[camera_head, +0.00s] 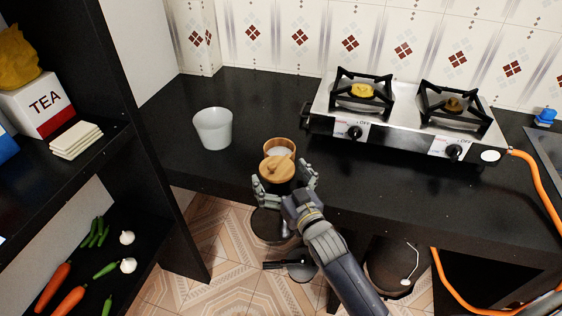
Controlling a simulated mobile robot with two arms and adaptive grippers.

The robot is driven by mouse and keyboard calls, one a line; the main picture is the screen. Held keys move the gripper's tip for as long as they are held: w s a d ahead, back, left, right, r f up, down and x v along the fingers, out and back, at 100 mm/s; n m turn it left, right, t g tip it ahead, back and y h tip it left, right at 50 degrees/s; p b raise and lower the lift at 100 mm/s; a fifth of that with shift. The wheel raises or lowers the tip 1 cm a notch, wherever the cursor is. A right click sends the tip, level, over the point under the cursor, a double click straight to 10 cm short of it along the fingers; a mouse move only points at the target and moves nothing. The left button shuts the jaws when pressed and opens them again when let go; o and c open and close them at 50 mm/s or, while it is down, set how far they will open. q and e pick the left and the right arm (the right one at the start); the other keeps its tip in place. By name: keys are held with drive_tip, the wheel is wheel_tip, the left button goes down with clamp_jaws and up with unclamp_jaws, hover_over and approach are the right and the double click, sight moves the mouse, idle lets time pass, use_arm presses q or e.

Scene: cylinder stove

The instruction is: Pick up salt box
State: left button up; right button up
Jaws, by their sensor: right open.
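The salt box (279,147) is a round wooden container on the front part of the black counter, left of the stove. Its wooden lid (277,169) is turned aside toward the front, and white contents show inside. My right gripper (285,181) is open at the near side of the box, with one finger to the left and one to the right of the lid. I cannot tell whether the fingers touch it. My left gripper is out of view.
A white cup (213,128) stands on the counter (240,90) left of the box. A two-burner gas stove (400,125) with an orange hose stands to the right. A dark shelf with a tea box (42,105) and vegetables is at the left. A pan lies below the counter.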

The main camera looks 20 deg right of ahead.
sight(279, 167)
drive_tip(key=c, duration=1.6)
drive_tip(key=shift+r, duration=0.15)
drive_tip(key=shift+r, duration=1.55)
drive_tip(key=shift+s+d+r, duration=0.2)
drive_tip(key=shift+s, duration=0.1)
drive_tip(key=s+d, duration=0.2)
drive_tip(key=s, duration=0.2)
drive_tip(key=s+d+r, duration=0.1)
drive_tip(key=s+d, duration=0.1)
drive_tip(key=s, duration=0.3)
drive_tip(key=s+d, duration=0.3)
drive_tip(key=s, duration=0.1)
drive_tip(key=shift+s+r+b, duration=0.25)
drive_tip(key=shift+s+b, duration=0.1)
drive_tip(key=shift+c, duration=1.4)
